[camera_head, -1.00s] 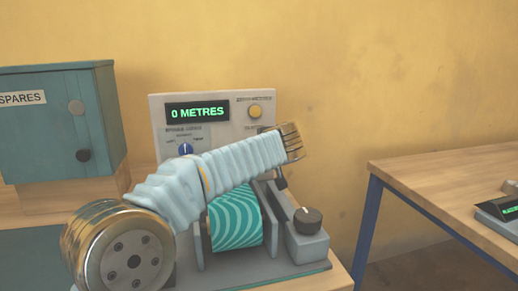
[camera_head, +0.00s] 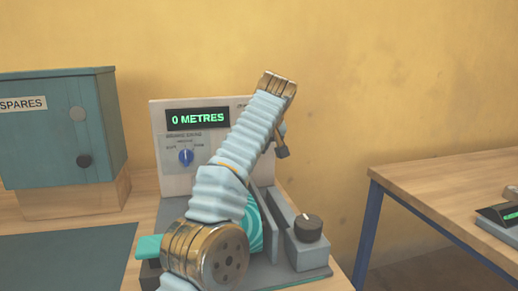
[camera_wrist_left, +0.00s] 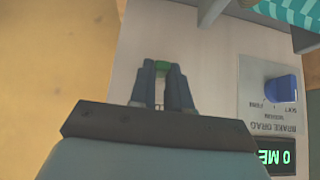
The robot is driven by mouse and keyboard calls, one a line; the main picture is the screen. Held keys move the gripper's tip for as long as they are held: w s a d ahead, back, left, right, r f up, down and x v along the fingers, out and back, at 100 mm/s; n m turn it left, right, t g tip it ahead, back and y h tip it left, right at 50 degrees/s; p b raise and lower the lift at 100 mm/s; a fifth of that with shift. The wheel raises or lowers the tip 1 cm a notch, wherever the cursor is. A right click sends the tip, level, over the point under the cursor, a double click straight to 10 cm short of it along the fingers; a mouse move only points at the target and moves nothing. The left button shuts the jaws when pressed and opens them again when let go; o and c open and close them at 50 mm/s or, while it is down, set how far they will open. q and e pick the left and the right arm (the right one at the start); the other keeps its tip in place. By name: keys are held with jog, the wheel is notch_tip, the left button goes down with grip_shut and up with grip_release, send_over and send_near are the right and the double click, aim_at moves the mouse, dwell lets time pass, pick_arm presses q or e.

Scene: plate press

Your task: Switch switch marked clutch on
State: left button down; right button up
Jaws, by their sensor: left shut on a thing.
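The machine's pale panel (camera_head: 160,135) stands upright, with a display (camera_head: 198,118) reading "0 METRES" and a blue brake drag knob (camera_head: 186,157). My left arm crosses its right side in the head view and hides that part. My left gripper (camera_wrist_left: 162,82) points at the panel in the wrist view, its fingers shut on a small green piece (camera_wrist_left: 162,67) at their tips. The blue knob (camera_wrist_left: 282,90) is apart from the fingers. No clutch marking is readable, so I cannot tell whether the green piece is that switch. My right gripper is not in view.
A teal spares cabinet (camera_head: 55,130) stands left of the machine. A teal striped roll (camera_head: 254,228) and a grey block with a black dial (camera_head: 308,228) are below the panel. Another wooden table (camera_head: 440,185) stands at the right, past a gap.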

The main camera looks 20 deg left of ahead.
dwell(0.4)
pick_arm(q)
jog(key=c, duration=1.1)
grip_release()
jog(key=shift+s, duration=0.1)
